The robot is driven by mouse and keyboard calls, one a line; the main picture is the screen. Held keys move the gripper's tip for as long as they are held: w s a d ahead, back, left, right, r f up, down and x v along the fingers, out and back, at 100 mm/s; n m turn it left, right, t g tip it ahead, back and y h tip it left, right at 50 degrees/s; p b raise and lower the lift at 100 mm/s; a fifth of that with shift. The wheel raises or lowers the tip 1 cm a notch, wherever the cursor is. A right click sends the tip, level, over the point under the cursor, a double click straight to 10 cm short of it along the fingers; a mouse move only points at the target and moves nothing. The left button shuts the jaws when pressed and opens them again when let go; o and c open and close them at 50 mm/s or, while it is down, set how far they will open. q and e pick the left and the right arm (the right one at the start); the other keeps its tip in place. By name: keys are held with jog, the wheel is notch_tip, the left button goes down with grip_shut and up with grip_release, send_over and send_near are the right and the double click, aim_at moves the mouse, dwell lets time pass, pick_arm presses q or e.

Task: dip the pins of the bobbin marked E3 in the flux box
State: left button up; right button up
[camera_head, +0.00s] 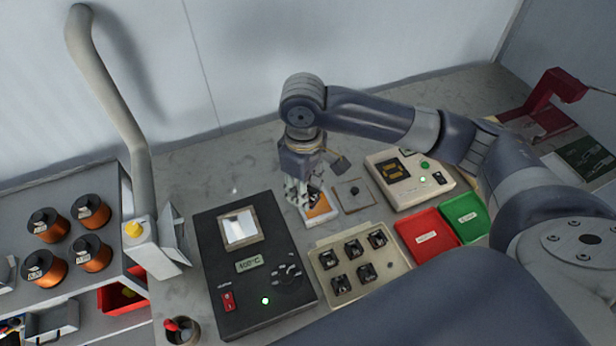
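My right gripper (309,192) points down over the flux box (321,217), a small pale box with an orange inside. A small dark bobbin (316,193) appears between the fingertips, just above or in the box; its pins and mark are hidden, and I cannot tell whether it touches the flux. The square grey lid (353,195) with a black knob lies right of the box. The beige bobbin tray (322,297) holds several black bobbins, with a bare place at its lower right; their marks are too small to read. My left gripper is not in view.
The black solder pot (240,227) reads about 400°C, left of the flux box. A grey tester (410,180), red bin (427,236) and green bin (466,216) stand right. A fume duct (115,110) and wire spools (92,253) are left.

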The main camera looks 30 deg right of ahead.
pick_arm(q)
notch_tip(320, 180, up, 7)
jog(key=p, duration=0.6)
pick_arm(e)
jog(key=w+d+f+n, duration=0.1)
jog(key=f+n, duration=0.1)
jog(key=n, duration=0.1)
jog(key=w+d+f+n, duration=0.1)
jog(key=w+f+n, duration=0.1)
jog(key=f+n, duration=0.1)
jog(key=w+d+f+n, duration=0.2)
jog(key=f+n, duration=0.1)
jog(key=n, duration=0.1)
jog(key=shift+d+n, duration=0.1)
jog(key=shift+n, duration=0.3)
jog(key=shift+f+b, duration=0.3)
jog(key=shift+f, duration=0.1)
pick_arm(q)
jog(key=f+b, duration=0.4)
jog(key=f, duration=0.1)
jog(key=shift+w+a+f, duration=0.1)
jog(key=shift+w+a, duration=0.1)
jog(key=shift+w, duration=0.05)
pick_arm(e)
notch_tip(320, 180, down, 4)
jog(key=shift+r, duration=0.1)
